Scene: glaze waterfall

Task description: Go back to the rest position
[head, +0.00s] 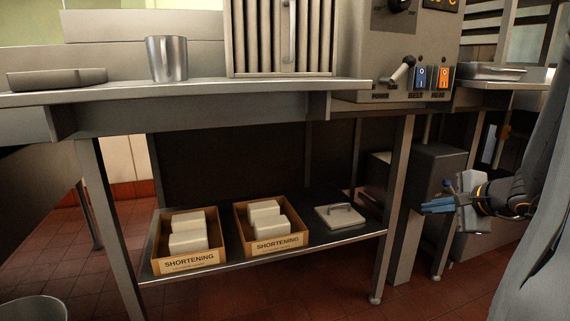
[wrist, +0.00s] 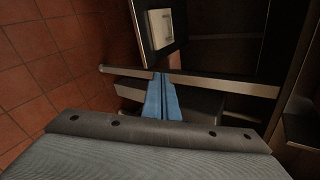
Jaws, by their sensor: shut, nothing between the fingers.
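My gripper (head: 438,205) is at the right of the head view, with its blue fingers pointing left. It is shut and empty, in the open air in front of the dark box under the machine. In the wrist view my gripper's blue fingers (wrist: 164,78) lie together, with nothing between them. The fingertips appear in front of a metal table leg (wrist: 215,85) there. My arm comes in from the right edge of the head view.
A steel table (head: 210,88) carries a metal cup (head: 167,58) and a flat tray (head: 57,78). Its lower shelf (head: 190,271) holds two shortening boxes (head: 192,262) (head: 277,244) and a handled lid (head: 339,217). A table leg (head: 392,205) stands left of my gripper. A bucket (head: 33,310) is at lower left.

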